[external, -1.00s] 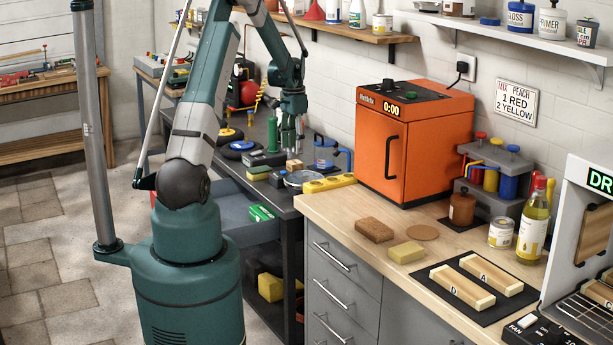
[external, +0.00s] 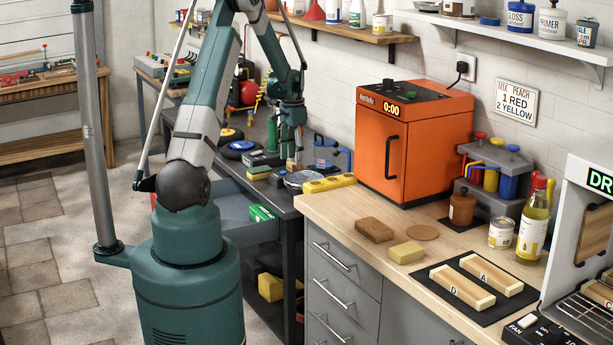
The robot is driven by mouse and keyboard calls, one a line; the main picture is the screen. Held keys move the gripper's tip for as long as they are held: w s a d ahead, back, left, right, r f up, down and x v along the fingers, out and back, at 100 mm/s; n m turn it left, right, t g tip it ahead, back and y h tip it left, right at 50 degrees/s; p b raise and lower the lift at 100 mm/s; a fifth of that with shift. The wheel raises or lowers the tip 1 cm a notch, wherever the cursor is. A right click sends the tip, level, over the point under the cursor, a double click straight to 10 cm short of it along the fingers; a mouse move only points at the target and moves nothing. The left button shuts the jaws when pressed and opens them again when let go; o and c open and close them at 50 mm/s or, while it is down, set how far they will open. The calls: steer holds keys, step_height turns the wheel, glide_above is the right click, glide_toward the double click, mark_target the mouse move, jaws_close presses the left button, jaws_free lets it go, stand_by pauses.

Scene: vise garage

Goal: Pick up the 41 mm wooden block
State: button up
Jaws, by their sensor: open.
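A small wooden block (external: 291,166) stands on the dark workbench, beside a round silver dish. It is partly hidden by my gripper, and I cannot read its size. My gripper (external: 289,158) points down over the block with its fingertips close to it. It is open. Whether the fingers touch the block is too small to tell.
The round silver dish (external: 301,179) and a yellow level (external: 329,183) lie just right of the block. A blue clamp-like tool (external: 328,152) stands behind. The orange oven (external: 414,140) stands further right.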

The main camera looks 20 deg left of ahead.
mark_target(293, 162)
steer(key=shift+f, duration=1.55)
steer(key=shift+c, duration=0.7)
steer(key=c, duration=0.8)
